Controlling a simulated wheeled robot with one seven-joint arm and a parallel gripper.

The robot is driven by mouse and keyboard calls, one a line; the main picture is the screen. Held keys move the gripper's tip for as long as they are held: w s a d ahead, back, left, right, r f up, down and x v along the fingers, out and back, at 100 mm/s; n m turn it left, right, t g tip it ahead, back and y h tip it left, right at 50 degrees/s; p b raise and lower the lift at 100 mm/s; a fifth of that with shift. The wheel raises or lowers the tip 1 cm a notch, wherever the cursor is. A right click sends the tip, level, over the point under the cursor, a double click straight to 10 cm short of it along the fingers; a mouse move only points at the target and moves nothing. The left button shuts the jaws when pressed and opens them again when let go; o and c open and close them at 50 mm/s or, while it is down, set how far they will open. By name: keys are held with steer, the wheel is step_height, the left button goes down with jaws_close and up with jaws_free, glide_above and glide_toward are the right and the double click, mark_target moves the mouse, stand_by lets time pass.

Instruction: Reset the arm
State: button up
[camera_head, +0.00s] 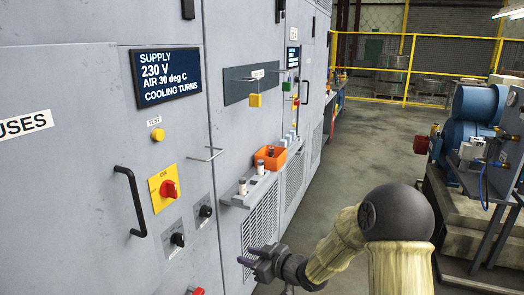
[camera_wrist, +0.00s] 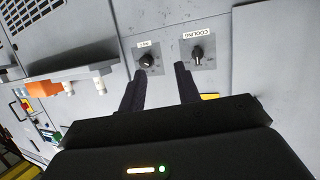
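My arm (camera_head: 340,245) is bent out over the floor in front of the grey cabinets. My gripper (camera_head: 247,255) points left toward the cabinet front, low down, below the shelf. In the wrist view my gripper (camera_wrist: 160,73) shows two dark fingers spread apart with nothing between them. Two black rotary knobs show beyond the fingertips: the cooling knob (camera_wrist: 197,54) and another knob (camera_wrist: 147,61) with a small label. In the head view the two knobs (camera_head: 178,239) (camera_head: 205,211) sit on the cabinet left of my gripper. The fingers appear apart from the panel.
A narrow shelf (camera_head: 236,201) juts from the cabinet with white fuses and an orange bin (camera_head: 270,158). A red switch (camera_head: 168,189) on a yellow plate and a black door handle (camera_head: 131,202) stick out. A blue motor (camera_head: 468,132) stands right. The floor (camera_head: 365,140) between is clear.

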steer(key=s+d+r+m+g+h+p, duration=0.1)
steer(key=s+d+r+m+h+p, duration=0.15)
steer(key=s+d+h, duration=0.35)
steer(key=s+d+r+m+h+p, duration=0.2)
steer(key=s+d+m+h, duration=0.15)
steer(key=d, duration=0.55)
steer(key=s+d+r+m+g+h+p, duration=0.1)
steer(key=s+d+m+g, duration=0.1)
steer(key=s, duration=0.5)
steer(key=s+d+r+m+g+h+p, duration=0.1)
steer(key=s+d+m+g, duration=0.1)
steer(key=s, duration=0.5)
steer(key=shift+s+r+m+g, duration=0.25)
steer(key=shift+m+g, duration=0.15)
steer(key=shift+g, duration=0.2)
